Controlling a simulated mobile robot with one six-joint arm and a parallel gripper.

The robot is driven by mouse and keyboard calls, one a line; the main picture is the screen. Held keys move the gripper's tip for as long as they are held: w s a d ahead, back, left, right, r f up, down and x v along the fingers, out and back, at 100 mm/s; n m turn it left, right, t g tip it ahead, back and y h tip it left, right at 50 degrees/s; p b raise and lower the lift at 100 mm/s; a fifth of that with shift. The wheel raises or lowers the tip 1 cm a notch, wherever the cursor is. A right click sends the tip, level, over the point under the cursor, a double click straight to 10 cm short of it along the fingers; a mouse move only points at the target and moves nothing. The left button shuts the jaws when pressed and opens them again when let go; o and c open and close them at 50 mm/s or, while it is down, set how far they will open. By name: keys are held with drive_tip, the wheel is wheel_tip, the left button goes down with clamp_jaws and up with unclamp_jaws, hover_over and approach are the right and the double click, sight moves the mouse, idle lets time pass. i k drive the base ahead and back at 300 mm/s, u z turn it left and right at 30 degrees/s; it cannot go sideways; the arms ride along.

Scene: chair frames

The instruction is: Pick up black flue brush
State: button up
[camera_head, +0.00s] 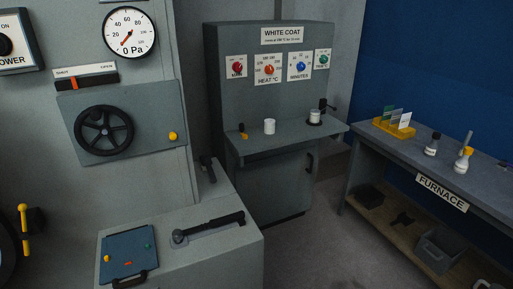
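A long black object (208,228) lies on top of the low grey cabinet in front, with a round end at its left and a thicker part at its right. It may be the black flue brush, but I cannot tell it from a lever or handle at this size. A smaller dark upright object (207,170) sits further back on the same cabinet and is also unclear. My gripper is not in view.
The low grey cabinet (225,255) carries a blue panel (128,254) with a black handle. A black handwheel (104,131) is on the machine above. The WHITE COAT machine (275,95) stands behind. A FURNACE table (430,165) is at right. Grey floor (315,235) between is clear.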

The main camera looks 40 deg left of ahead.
sight(209, 169)
drive_tip(key=z, duration=0.05)
drive_tip(key=i, duration=2.35)
drive_tip(key=z, duration=5.8)
drive_tip(key=i, duration=0.1)
drive_tip(key=z, duration=3)
drive_tip(key=i, duration=1)
drive_tip(key=u, duration=0.05)
